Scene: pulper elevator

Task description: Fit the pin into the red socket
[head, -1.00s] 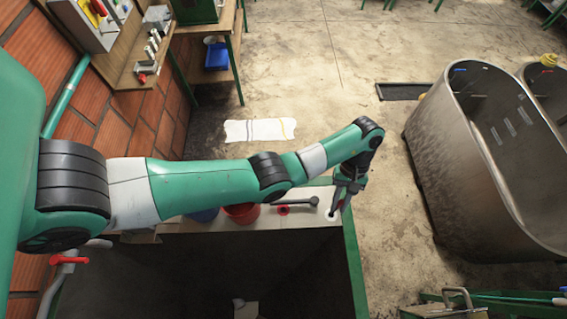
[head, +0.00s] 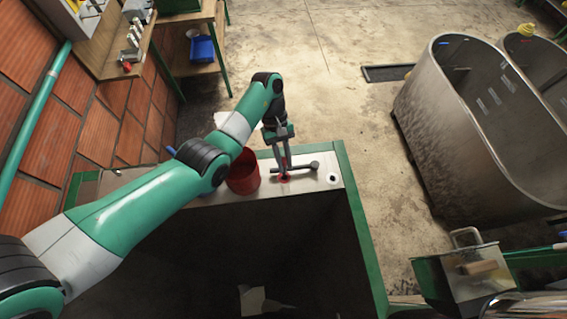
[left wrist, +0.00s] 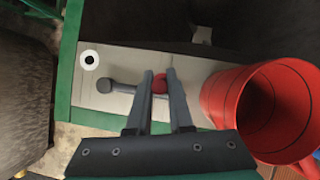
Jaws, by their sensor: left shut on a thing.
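The red socket (head: 285,179) is a small red ring on the pale ledge of the tank. My left gripper (head: 284,172) points down directly over it. In the left wrist view, the fingers (left wrist: 160,76) stand either side of the red socket (left wrist: 160,84), slightly apart. They are shut on a thin piece, taken to be the pin, which the fingers mostly hide. I cannot tell whether its tip is inside the socket. A white ring socket (head: 332,178) with a dark, empty hole is to the right; it also shows in the left wrist view (left wrist: 89,60). My right gripper is not in view.
A red cup (head: 243,174) stands just left of the gripper. The open tank (head: 270,250) is in front of the ledge. A large metal tub (head: 480,125) stands at right.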

